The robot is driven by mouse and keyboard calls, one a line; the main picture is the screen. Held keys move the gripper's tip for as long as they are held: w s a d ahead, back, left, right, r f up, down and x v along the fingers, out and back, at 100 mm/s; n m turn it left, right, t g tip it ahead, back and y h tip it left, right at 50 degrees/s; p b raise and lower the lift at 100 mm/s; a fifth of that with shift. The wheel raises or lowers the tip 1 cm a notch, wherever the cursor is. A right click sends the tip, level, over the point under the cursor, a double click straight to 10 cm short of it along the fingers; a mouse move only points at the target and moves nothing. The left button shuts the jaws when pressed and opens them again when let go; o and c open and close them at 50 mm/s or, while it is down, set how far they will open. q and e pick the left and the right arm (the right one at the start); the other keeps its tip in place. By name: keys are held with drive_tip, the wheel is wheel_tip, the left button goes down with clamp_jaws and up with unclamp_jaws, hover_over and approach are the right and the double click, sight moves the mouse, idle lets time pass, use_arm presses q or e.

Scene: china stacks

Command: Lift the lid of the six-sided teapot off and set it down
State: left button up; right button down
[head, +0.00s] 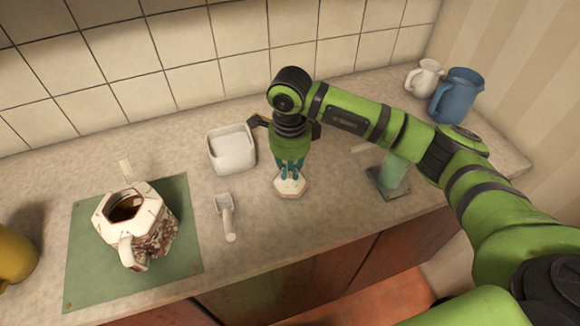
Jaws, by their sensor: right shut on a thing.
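The six-sided teapot (158,246), white with a dark reddish pattern, stands on a green mat (84,262) at the left. Its top is open and dark inside, with no lid on it. My right gripper (290,176) points down at the middle of the counter, well to the right of the teapot. It is shut on the lid (291,188), a pale six-sided piece with a reddish-brown edge. The fingers hide the lid's knob. The lid is at or very near the counter; I cannot tell if it touches. My left gripper is not in view.
A white square bowl (232,151) and a white scoop (227,217) lie between teapot and gripper. A green cup (394,172) on a dark coaster (376,191) stands right of the gripper. A blue pitcher (456,96) and a white jug (424,78) stand back right, a yellow vessel (12,256) far left.

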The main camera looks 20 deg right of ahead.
drive_tip(key=c, duration=1.2)
unclamp_jaws()
drive_tip(key=shift+o, duration=0.2)
wheel_tip(320, 180, up, 12)
